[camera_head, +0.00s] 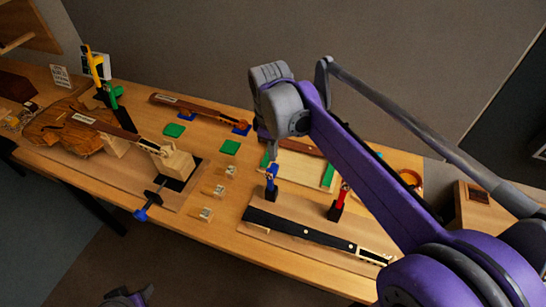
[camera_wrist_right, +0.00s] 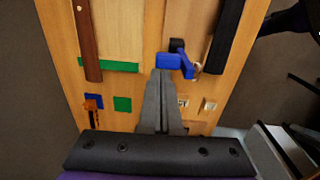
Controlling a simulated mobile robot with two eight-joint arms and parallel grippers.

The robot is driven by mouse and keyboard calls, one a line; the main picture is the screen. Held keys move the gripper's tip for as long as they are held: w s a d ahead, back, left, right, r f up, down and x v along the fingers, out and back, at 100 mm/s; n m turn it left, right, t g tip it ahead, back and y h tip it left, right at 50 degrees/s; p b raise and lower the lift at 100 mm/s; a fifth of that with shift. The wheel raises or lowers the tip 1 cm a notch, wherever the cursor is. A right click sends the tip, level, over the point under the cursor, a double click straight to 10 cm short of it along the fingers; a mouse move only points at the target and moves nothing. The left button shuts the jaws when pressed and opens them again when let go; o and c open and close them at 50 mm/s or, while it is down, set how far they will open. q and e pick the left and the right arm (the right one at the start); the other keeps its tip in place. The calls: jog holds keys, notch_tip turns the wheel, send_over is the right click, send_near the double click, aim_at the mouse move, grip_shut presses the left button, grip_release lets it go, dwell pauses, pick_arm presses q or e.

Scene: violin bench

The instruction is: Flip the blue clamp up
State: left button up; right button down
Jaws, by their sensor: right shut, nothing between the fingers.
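The blue clamp (camera_head: 271,177) stands on the wooden board by the upper left end of the long black strip (camera_head: 290,229). In the wrist view, the clamp's blue parts (camera_wrist_right: 170,61) lie just beyond my right fingertips, with a black part behind them. My right gripper (camera_head: 273,152) reaches down to just above the clamp. In the wrist view its fingers (camera_wrist_right: 163,76) are together and hold nothing. I cannot tell whether they touch the clamp. A purple and grey piece at the bottom left of the head view seems to be my left gripper (camera_head: 126,299); its jaws are unclear.
A red clamp (camera_head: 340,203) stands to the right on the same board. A wooden tray (camera_head: 313,179) lies behind. Small pale blocks (camera_head: 219,191) sit to the left. A violin body (camera_head: 60,128) and a blue-handled screw clamp (camera_head: 141,214) are farther left.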

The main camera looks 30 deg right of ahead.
jog(key=shift+w+d+f, duration=0.1)
jog(key=shift+f, duration=1.25)
jog(key=shift+w+d+f+g+y+b, duration=0.25)
jog(key=shift+w+d+f+g+y, duration=0.1)
jog(key=shift+w+d+g+y, duration=0.15)
jog(key=shift+w+d+f+g+y+b, duration=0.3)
jog(key=shift+w+d+f+y, duration=0.1)
jog(key=shift+d, duration=0.15)
